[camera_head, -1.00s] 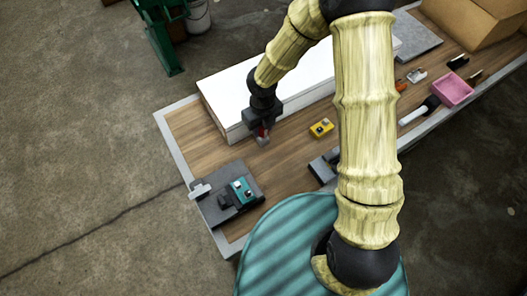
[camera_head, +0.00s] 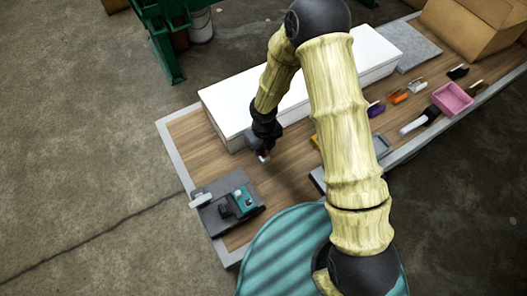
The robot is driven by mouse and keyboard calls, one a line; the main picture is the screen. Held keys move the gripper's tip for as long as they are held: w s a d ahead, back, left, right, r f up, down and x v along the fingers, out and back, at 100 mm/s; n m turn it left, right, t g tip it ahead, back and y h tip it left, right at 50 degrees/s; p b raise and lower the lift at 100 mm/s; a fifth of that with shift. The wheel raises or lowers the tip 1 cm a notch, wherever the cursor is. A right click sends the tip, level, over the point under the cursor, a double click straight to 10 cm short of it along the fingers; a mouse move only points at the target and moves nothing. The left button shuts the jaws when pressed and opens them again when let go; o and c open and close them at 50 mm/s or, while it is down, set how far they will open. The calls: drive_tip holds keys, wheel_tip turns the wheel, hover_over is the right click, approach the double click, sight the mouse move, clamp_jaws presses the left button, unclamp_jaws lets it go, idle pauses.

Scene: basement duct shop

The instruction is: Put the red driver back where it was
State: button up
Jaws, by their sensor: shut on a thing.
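My gripper (camera_head: 263,156) is shut, just in front of the white box, low over the wooden bench top (camera_head: 190,140). A small bit of red, the red driver (camera_head: 266,151), shows between its jaws. Most of the driver is hidden by the jaws, and I cannot tell its tilt or whether it touches the bench. Several small coloured items lie in a row to the right: a purple one (camera_head: 376,108), an orange one (camera_head: 398,96), one grey and brown (camera_head: 418,86) and a black one (camera_head: 457,72). A yellow item (camera_head: 314,142) is mostly hidden behind my arm.
A long white box (camera_head: 236,105) stands behind my gripper. A dark mat with a teal device (camera_head: 238,202) lies at the bench's left end. A pink bin (camera_head: 452,98), a white-handled tool (camera_head: 412,126) and a cardboard box (camera_head: 475,30) are at right. Bench between gripper and mat is clear.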

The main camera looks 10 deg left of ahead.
sight(264, 153)
drive_tip(key=shift+f, duration=1.75)
drive_tip(key=shift+f, duration=0.1)
drive_tip(key=o, duration=1)
drive_tip(key=shift+c, duration=0.2)
wheel_tip(264, 153, up, 12)
drive_tip(key=shift+r, duration=0.1)
